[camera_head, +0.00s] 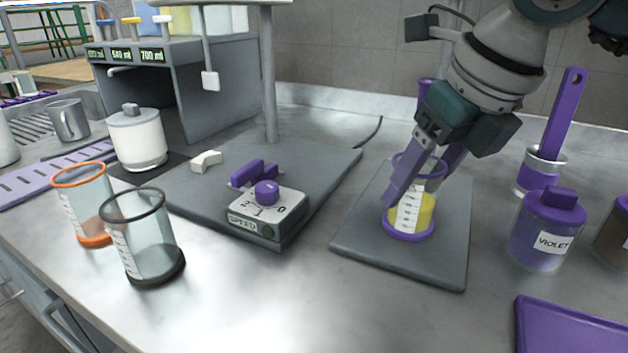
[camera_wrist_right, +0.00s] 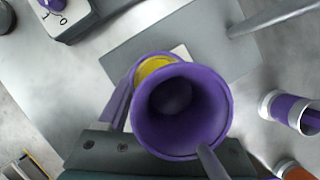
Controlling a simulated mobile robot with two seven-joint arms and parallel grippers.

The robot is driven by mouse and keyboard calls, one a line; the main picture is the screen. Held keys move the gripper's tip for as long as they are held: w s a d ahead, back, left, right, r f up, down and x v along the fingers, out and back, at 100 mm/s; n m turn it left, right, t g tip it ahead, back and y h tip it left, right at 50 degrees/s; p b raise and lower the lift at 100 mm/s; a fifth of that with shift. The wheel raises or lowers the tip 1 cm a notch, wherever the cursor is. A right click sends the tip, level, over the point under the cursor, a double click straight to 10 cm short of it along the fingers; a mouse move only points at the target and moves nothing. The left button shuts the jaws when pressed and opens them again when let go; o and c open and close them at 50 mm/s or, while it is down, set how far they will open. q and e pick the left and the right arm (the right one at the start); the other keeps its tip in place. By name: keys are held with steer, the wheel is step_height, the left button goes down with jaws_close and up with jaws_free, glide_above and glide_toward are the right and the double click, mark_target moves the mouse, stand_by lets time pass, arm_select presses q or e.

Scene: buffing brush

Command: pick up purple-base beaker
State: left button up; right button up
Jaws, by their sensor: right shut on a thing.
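The purple-base beaker (camera_head: 409,224) is clear with white marks, a purple rim and yellow contents. It is upright at a grey board, right of centre in the head view; I cannot tell whether its base touches the board. My right gripper (camera_head: 425,182) reaches down from the upper right, its purple fingers shut on the beaker's upper wall. In the right wrist view, the beaker's yellow contents (camera_wrist_right: 153,70) show partly behind a purple funnel-like piece (camera_wrist_right: 180,112), which hides much of the beaker. My left gripper is not in view.
The grey board (camera_head: 450,255) lies under the beaker. A VIOLET jar (camera_head: 541,240), a purple-handled tool in a cup (camera_head: 538,180) and a purple tray (camera_head: 570,330) stand right. Orange-rimmed (camera_head: 88,205) and black-rimmed (camera_head: 145,245) beakers and a SPEED-dial device (camera_head: 268,217) stand left.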

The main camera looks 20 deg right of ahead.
jaws_close()
steer(key=shift+r, duration=0.1)
stand_by(0.3)
